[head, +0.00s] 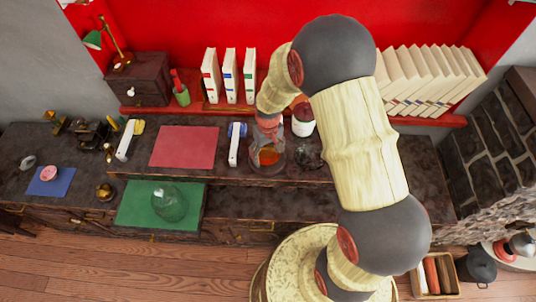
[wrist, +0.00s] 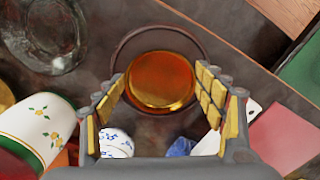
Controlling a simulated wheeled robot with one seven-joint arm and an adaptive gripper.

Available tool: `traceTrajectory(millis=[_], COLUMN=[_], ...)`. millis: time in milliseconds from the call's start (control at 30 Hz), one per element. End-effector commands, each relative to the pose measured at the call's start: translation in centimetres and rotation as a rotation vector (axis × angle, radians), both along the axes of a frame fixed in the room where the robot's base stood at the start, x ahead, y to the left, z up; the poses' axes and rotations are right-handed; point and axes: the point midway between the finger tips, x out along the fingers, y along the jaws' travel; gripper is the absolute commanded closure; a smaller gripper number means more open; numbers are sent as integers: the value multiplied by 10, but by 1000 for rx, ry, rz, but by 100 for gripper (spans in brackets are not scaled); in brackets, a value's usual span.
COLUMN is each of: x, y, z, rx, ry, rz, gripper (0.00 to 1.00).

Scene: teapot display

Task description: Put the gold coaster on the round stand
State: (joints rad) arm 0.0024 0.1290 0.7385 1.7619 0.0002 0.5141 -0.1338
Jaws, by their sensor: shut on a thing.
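The gold coaster (wrist: 160,80) is a shiny amber-gold disc between my gripper's fingertips (wrist: 160,88) in the wrist view. My gripper is shut on its two sides. The round stand (wrist: 122,50) is a dark round piece whose rim shows around the coaster, so the coaster is over its middle. I cannot tell whether they touch. In the head view my gripper (head: 268,138) points down at the stand (head: 267,171) on the dark counter, with the coaster (head: 269,157) just below the fingers. The stand's middle is hidden under the coaster.
A clear glass vessel (head: 309,154) stands close right of the stand. A white jar (head: 303,126) is behind it, and a white upright box (head: 234,150) is to the left. A red mat (head: 185,147) and a green mat (head: 135,205) lie further left.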

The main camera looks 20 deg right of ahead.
Motion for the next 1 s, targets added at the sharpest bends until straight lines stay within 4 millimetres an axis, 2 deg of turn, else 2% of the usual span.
traceTrajectory(millis=[400,433,733,1000], x=[1,1,0,0], y=[0,0,0,0], z=[-6,-6,-5,-5], rx=[0,0,0,0], ry=[-2,-2,-2,-2], rz=[0,0,0,0], gripper=[57,29,12,12])
